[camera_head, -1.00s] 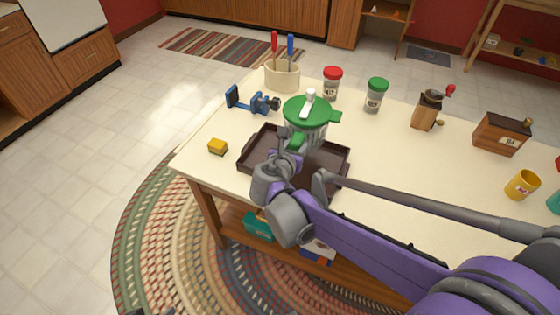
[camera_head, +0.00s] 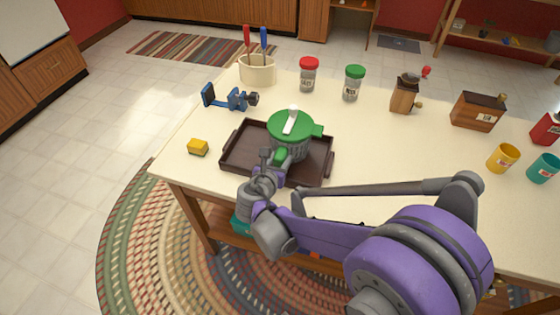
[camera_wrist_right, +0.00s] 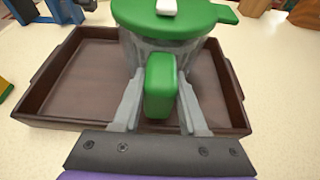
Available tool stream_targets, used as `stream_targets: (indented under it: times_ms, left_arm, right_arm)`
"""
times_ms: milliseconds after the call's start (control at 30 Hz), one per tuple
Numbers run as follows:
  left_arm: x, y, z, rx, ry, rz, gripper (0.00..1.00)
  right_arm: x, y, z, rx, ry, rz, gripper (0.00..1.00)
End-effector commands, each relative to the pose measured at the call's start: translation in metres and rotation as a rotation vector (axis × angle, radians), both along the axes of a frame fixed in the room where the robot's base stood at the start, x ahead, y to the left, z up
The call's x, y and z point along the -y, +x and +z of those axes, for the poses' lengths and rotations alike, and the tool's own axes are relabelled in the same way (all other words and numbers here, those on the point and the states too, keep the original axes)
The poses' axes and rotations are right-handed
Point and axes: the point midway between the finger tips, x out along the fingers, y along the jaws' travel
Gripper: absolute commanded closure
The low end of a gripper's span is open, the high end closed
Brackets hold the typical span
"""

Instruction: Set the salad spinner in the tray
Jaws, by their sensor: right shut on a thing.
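The salad spinner (camera_head: 291,128) has a green lid with a white handle, a clear grey bowl and a green side grip. It stands upright inside the walls of the dark brown tray (camera_head: 240,157); I cannot tell if its base touches the tray floor. My right gripper (camera_head: 274,163) is shut on the spinner's green side grip. In the right wrist view the spinner (camera_wrist_right: 175,25) is over the tray (camera_wrist_right: 55,95), with the gripper fingers (camera_wrist_right: 160,95) on both sides of the green grip. My left gripper is not in view.
A yellow block (camera_head: 198,147) lies left of the tray. A blue clamp-like tool (camera_head: 230,98), a utensil crock (camera_head: 258,70), a red-lidded jar (camera_head: 309,74) and a green-lidded jar (camera_head: 353,83) stand behind. A grinder (camera_head: 405,93), wooden box (camera_head: 478,111) and yellow cup (camera_head: 503,158) stand right.

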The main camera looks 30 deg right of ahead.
Motion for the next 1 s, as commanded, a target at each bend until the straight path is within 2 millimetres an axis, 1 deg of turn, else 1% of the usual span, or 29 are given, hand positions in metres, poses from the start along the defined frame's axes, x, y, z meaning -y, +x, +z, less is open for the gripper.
stream_targets:
  times_ms: [33, 267, 367, 400, 533, 867, 1000]
  left_arm:
    - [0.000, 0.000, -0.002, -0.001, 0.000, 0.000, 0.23]
    - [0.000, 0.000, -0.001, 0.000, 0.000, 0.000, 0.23]
    - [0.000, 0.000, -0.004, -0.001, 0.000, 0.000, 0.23]
    - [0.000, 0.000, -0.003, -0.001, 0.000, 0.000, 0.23]
    - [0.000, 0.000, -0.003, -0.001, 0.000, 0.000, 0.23]
    - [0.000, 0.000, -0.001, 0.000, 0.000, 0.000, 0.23]
    - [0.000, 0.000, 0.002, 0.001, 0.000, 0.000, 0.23]
  right_arm:
    - [0.000, 0.000, -0.005, 0.000, -0.001, 0.000, 1.00]
    - [0.000, 0.000, -0.005, 0.000, -0.001, 0.000, 1.00]
    - [0.000, 0.000, -0.007, 0.000, -0.001, 0.000, 1.00]
    - [0.000, 0.000, -0.007, 0.000, 0.000, 0.000, 0.51]
    - [0.000, 0.000, -0.006, 0.000, 0.000, 0.000, 0.28]
    - [0.000, 0.000, -0.004, 0.000, 0.000, 0.000, 0.28]
    - [-0.012, -0.009, 0.002, 0.000, 0.000, 0.004, 0.28]
